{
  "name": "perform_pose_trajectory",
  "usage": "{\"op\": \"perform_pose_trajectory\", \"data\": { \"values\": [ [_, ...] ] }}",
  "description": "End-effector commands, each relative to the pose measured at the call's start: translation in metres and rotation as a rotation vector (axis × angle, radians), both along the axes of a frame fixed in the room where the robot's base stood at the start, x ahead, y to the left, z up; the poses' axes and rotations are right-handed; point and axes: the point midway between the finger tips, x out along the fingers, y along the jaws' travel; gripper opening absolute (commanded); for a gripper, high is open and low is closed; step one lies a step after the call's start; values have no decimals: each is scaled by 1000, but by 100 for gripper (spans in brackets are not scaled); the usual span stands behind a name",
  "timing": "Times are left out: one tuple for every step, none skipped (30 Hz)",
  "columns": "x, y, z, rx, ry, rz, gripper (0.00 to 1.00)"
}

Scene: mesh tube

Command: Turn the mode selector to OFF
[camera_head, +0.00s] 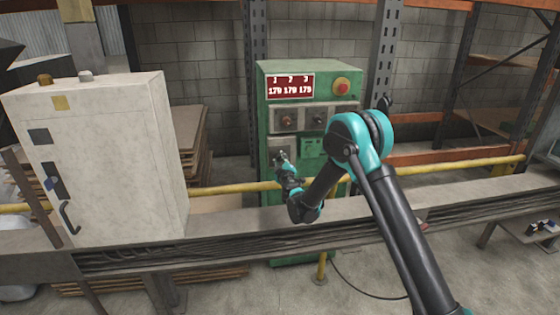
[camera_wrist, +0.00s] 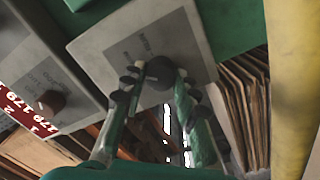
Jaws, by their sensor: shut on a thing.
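The green machine cabinet (camera_head: 309,92) stands beyond the rail. In the wrist view, a dark round knob (camera_wrist: 160,72), apparently the mode selector, sits on a light grey plate (camera_wrist: 95,60) with a darker label. The label's lettering is too blurred to read, so I cannot tell the knob's setting. My gripper (camera_wrist: 160,78) has its two fingers on either side of this knob and is shut on it. In the head view my gripper (camera_head: 281,159) is at the cabinet's lower left plate and hides the knob.
Two other knobs (camera_head: 286,121) (camera_head: 319,117) sit higher on the cabinet, below a red display (camera_head: 290,86) and a red button (camera_head: 342,86). A yellow rail (camera_head: 235,188) and a cable tray (camera_head: 220,232) cross in front. A white cabinet (camera_head: 110,155) stands at left.

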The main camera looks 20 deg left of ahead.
Motion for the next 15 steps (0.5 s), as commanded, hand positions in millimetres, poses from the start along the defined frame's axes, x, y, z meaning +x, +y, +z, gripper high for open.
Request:
{"op": "perform_pose_trajectory", "data": {
  "values": [
    [-1, 0, -1, -37, -22, 1, 1],
    [-1, 0, -1, -61, -36, 1, 1],
    [-1, 0, -1, -94, -57, 1, 1],
    [-1, 0, -1, -118, -72, 1, 1],
    [-1, 0, -1, -142, -87, 1, 1],
    [-1, 0, -1, -175, -107, 1, 1],
    [-1, 0, -1, -198, -121, 1, 1],
    [-1, 0, -1, -222, -136, 1, 1],
    [-1, 0, -2, -253, -155, 1, 1],
    [-2, 1, -2, -276, -169, 1, 1],
    [-2, 1, -2, -298, -182, 1, 1],
    [-2, 1, -2, -327, -200, 1, 1],
    [-2, 1, -2, -348, -213, 1, 1],
    [-2, 1, -2, -368, -226, 1, 1],
    [-2, 1, -2, -395, -242, 1, 1]
  ]
}}
